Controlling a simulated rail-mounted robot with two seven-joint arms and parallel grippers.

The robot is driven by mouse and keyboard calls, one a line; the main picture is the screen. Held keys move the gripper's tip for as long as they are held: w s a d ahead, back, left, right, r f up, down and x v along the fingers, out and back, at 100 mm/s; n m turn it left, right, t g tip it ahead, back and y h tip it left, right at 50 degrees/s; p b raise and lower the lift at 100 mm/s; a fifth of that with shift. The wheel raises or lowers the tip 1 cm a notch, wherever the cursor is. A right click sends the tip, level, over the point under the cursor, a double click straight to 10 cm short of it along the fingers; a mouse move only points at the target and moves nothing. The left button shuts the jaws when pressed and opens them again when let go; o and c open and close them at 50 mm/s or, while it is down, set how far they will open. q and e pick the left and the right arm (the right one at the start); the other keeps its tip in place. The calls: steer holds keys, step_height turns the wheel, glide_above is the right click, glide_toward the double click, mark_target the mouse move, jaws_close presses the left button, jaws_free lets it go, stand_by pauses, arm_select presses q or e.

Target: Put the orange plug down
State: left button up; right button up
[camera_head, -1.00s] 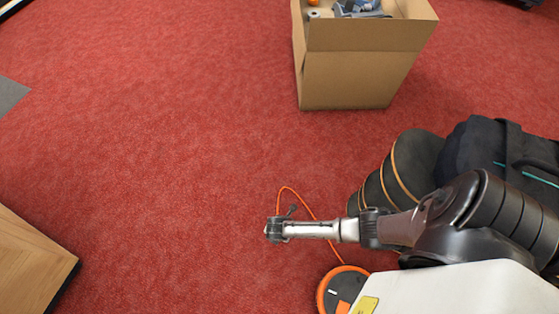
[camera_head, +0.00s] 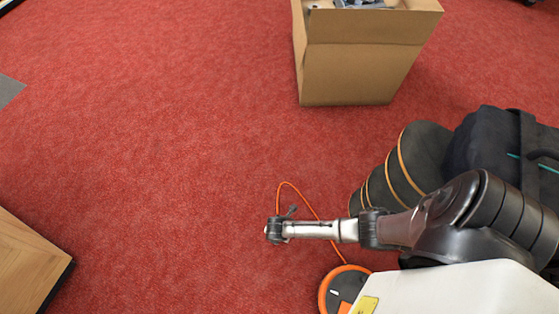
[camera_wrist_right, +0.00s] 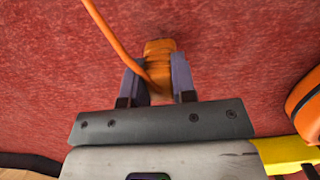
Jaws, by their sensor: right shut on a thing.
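The orange plug (camera_wrist_right: 159,62) shows in the right wrist view between the two fingers of my right gripper (camera_wrist_right: 158,84), which is shut on it. An orange cord (camera_wrist_right: 112,37) runs from the plug to the upper left of that view. In the head view my right gripper (camera_head: 274,229) is over the red carpet, and the plug is mostly hidden there. The cord (camera_head: 291,187) loops beside it towards an orange and black reel (camera_head: 330,291). How high the plug is above the carpet I cannot tell. My left gripper is not in view.
An open cardboard box (camera_head: 350,70) with grey items inside stands at the back. A black bag-like thing (camera_head: 490,145) lies at the right. A wooden surface (camera_head: 28,262) is at the lower left. The red carpet (camera_head: 150,140) between them is clear.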

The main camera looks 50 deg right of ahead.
steer(key=o, duration=0.6)
steer(key=shift+o, duration=1.4)
steer(key=shift+r, duration=0.1)
steer(key=shift+r+p, duration=0.3)
steer(key=shift+r, duration=0.15)
steer(key=shift+r+p, duration=0.75)
steer(key=shift+p, duration=0.05)
step_height(320, 180, up, 10)
steer(key=a+p, duration=0.1)
steer(key=p, duration=1)
steer(key=shift+s+a+r+p, duration=0.15)
steer(key=shift+a+r+p, duration=0.05)
steer(key=shift+p, duration=0.1)
